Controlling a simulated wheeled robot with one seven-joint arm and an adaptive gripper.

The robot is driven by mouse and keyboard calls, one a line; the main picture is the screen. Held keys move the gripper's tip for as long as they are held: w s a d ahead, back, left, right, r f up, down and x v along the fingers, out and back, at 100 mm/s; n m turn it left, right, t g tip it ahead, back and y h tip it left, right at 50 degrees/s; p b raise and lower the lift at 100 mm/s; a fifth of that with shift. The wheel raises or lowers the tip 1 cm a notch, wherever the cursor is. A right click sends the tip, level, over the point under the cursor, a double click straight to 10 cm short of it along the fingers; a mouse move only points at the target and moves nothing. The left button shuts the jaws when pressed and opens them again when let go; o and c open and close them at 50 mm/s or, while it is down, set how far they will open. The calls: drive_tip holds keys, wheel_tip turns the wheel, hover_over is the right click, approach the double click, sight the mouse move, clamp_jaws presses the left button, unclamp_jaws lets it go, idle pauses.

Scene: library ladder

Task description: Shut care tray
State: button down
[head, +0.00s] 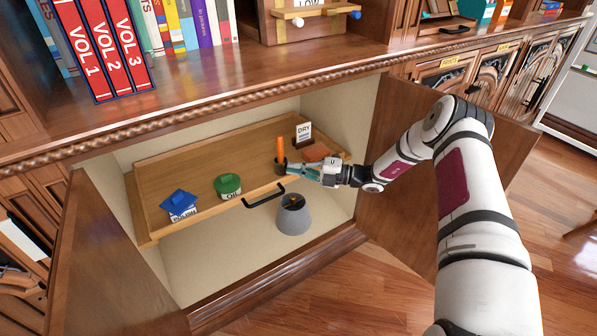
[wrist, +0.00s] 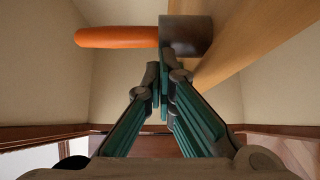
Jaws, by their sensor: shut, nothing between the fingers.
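The wooden care tray (head: 160,215) sits in the open cabinet, its front edge towards the opening. A black bar handle (head: 263,195) is on its front. On the tray are a blue-lidded POLISH container (head: 179,203), a green OIL container (head: 228,185), a DRY card (head: 303,132) and an orange stick in a dark cup (head: 281,155). My gripper (head: 290,169) is shut and empty at the tray's right front, right of the handle. In the wrist view its fingertips (wrist: 165,65) are close against the dark cup (wrist: 187,36); I cannot tell whether they touch.
Both cabinet doors stand open, the left door (head: 115,265) and the right door (head: 395,190), which is partly behind my arm. A grey conical pot (head: 293,218) stands below the tray. Red volumes (head: 103,50) stand on the counter above. The floor ahead is clear.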

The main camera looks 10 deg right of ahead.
drive_tip(key=shift+w+r, duration=0.15)
drive_tip(key=shift+w, duration=0.15)
drive_tip(key=shift+r, duration=0.1)
